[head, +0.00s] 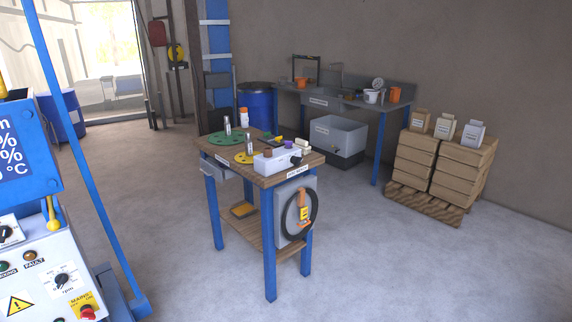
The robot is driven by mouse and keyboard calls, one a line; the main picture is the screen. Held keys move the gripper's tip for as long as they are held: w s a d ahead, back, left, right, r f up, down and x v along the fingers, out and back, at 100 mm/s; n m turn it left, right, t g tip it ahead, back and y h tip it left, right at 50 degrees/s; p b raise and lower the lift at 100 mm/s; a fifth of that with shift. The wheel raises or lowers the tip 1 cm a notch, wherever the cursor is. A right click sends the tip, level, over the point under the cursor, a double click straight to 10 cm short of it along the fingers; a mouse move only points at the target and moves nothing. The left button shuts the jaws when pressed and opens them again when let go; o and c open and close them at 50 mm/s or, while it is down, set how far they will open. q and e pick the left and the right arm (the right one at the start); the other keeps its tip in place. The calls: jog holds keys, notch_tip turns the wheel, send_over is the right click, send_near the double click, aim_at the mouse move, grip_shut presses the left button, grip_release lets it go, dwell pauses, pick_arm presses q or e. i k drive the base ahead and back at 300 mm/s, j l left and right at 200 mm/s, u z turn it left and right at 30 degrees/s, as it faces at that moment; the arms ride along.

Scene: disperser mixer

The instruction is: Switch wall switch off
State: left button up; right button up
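I cannot make out a wall switch in the head view. A machine control panel (50,275) stands at the near left, with black rotary knobs (62,280), small lamps and a red button (88,312). A blue-framed display (22,150) sits above it, cut off by the left edge. Neither of my grippers is in view.
A wooden workbench (262,182) with blue legs stands in the middle, carrying several small items. Behind it are a grey sink counter (343,100), a grey tub (337,134) and a blue drum (257,107). Stacked sacks (461,168) on a pallet stand right. The right foreground floor is clear.

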aim_at(297, 161)
jog(key=i+l, duration=0.25)
jog(key=l, duration=0.15)
jog(key=i+l+u, duration=0.1)
jog(key=i+l, duration=0.45)
jog(key=l, duration=0.25)
jog(key=i+l, duration=0.25)
jog(key=l, duration=0.15)
jog(key=i+l+u, duration=0.1)
jog(key=i+l, duration=0.15)
jog(key=l, duration=0.15)
